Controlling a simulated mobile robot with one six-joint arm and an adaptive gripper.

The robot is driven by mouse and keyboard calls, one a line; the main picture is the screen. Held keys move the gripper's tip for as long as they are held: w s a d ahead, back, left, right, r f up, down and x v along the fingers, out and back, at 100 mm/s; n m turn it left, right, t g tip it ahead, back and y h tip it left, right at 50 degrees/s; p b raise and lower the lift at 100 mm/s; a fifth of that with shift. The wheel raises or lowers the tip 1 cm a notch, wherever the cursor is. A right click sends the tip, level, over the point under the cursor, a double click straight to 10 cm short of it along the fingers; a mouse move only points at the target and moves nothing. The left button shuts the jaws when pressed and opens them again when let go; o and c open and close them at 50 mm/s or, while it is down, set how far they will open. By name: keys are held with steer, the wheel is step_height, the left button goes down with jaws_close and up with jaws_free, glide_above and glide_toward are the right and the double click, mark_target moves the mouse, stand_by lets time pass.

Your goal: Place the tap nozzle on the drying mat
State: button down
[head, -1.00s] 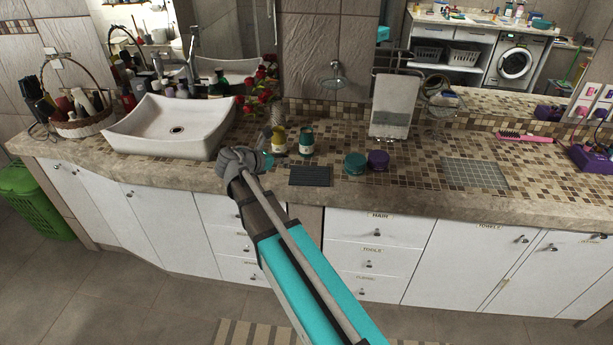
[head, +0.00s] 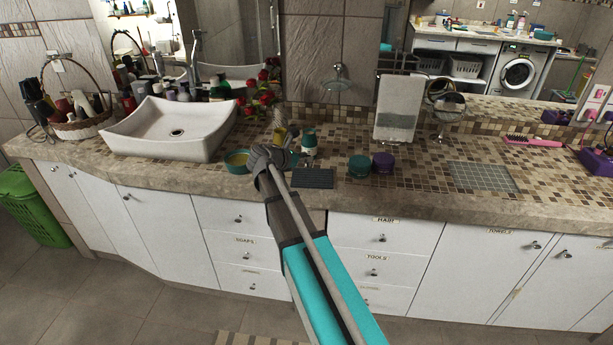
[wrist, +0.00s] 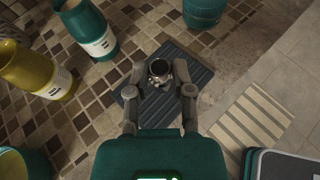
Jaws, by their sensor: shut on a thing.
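My gripper (wrist: 161,78) is shut on the tap nozzle (wrist: 159,69), a small dark metallic cylinder with a round opening facing the wrist camera. A finger is on each side of it. The drying mat (wrist: 201,74), dark and ribbed, is behind and below the nozzle in the wrist view. In the head view the mat (head: 314,179) lies near the counter's front edge, just right of my gripper (head: 268,160). The nozzle is hidden there by the gripper. I cannot tell whether the nozzle touches the mat.
A yellow-and-white container (wrist: 38,72) and a teal-and-white one (wrist: 89,32) stand behind the gripper. A teal bowl (head: 237,162) is to its left. Teal (head: 359,166) and purple (head: 382,163) jars stand right of the mat. A grid panel (head: 483,177) is farther right.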

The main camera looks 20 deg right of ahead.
steer(key=shift+w+d+f+b, duration=0.3)
steer(key=shift+d+f+b, duration=0.15)
steer(key=shift+f, duration=0.2)
steer(key=shift+w+d+f+b, duration=0.25)
steer(key=shift+d+f+b, duration=0.15)
steer(key=shift+f, duration=0.2)
steer(key=shift+w+d+f+b, duration=0.2)
steer(key=shift+d+f+b, duration=0.15)
steer(key=shift+f+b, duration=1.6)
steer(key=shift+f, duration=0.1)
steer(key=c, duration=0.5)
jaws_free()
